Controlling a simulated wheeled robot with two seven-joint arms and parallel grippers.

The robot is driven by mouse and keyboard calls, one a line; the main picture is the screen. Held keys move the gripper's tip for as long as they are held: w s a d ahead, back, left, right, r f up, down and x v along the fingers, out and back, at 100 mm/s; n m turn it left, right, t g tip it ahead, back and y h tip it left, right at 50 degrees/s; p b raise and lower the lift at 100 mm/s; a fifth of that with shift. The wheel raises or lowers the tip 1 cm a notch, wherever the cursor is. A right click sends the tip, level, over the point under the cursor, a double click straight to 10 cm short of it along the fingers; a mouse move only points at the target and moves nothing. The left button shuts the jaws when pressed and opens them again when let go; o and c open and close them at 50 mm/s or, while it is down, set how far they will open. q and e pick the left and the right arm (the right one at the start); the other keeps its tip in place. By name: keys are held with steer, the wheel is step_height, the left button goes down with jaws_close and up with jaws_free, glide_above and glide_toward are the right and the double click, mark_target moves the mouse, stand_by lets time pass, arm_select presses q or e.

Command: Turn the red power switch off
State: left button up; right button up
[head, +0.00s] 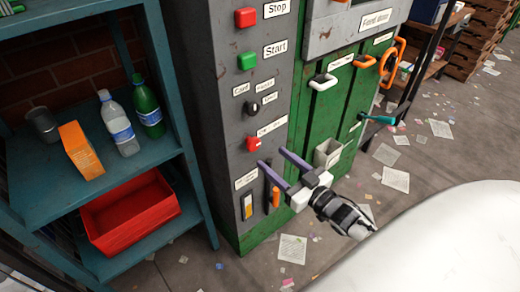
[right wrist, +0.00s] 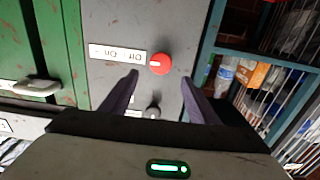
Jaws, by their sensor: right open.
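The red power switch (head: 253,144) is a round red knob on the grey control panel, below and left of an Off/On label (head: 271,127). In the right wrist view the red knob (right wrist: 160,63) has a pale mark on its label side; I cannot tell which setting it is at. My right gripper (head: 273,157) is open, its two purple fingers pointing at the panel just below and right of the knob. In the right wrist view the knob appears just beyond the gap between the fingertips (right wrist: 160,78), apparently not touched. My left gripper is not in view.
Above are a black selector (head: 252,108), a green Start button (head: 247,62) and a red Stop button (head: 245,18). Green doors with handles (head: 323,82) stand right. A teal shelf (head: 150,158) at left holds bottles, a carton and a red bin (head: 130,226). Papers litter the floor.

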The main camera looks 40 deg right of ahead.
mark_target(255, 145)
steer(key=w, duration=0.6)
steer(key=shift+a, duration=0.2)
steer(key=shift+w+a, duration=0.1)
steer(key=shift+w, duration=0.5)
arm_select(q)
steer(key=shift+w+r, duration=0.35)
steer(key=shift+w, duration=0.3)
arm_select(e)
steer(key=shift+w, duration=0.1)
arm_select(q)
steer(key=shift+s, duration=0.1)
arm_select(e)
steer(key=c, duration=1)
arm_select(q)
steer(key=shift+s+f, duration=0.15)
